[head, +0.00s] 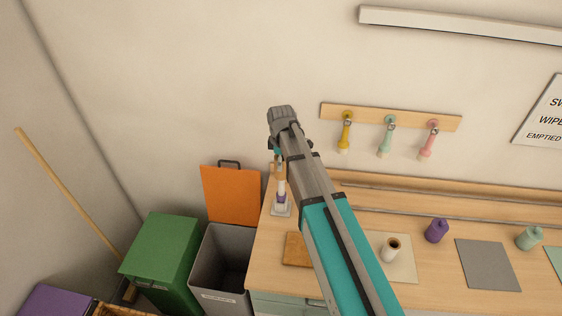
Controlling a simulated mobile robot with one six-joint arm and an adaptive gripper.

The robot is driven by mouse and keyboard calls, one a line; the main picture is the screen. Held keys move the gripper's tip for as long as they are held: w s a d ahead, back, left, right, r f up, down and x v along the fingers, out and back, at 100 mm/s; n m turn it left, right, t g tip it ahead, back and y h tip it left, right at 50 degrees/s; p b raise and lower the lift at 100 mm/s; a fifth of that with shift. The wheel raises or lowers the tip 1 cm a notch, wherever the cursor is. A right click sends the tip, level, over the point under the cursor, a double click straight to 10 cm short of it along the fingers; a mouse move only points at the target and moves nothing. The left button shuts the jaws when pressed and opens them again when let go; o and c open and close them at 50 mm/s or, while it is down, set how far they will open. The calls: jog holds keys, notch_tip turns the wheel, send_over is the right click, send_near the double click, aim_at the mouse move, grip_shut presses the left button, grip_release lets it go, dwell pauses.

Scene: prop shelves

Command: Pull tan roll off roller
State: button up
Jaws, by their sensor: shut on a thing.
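My gripper (278,164) is at the left end of the bench, pointing down and seen small from above. It is shut on what looks like the tan roll (280,173), a small tan piece between its fingers. The fingers and arm partly hide the roll, and I cannot tell whether the roll still touches the roller.
An open grey bin (219,265), a green bin (160,257) and an orange panel (231,195) stand left of the bench (345,198). A white roll (391,249), purple roll (436,231) and green roll (529,238) stand rightward. Coloured rollers hang from a wall rack (366,114).

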jog(key=shift+r, duration=0.15)
jog(key=shift+r+p, duration=1.15)
jog(key=shift+p, duration=0.2)
jog(key=shift+r, duration=0.15)
jog(key=shift+r+p, duration=1.85)
jog(key=shift+p, duration=0.15)
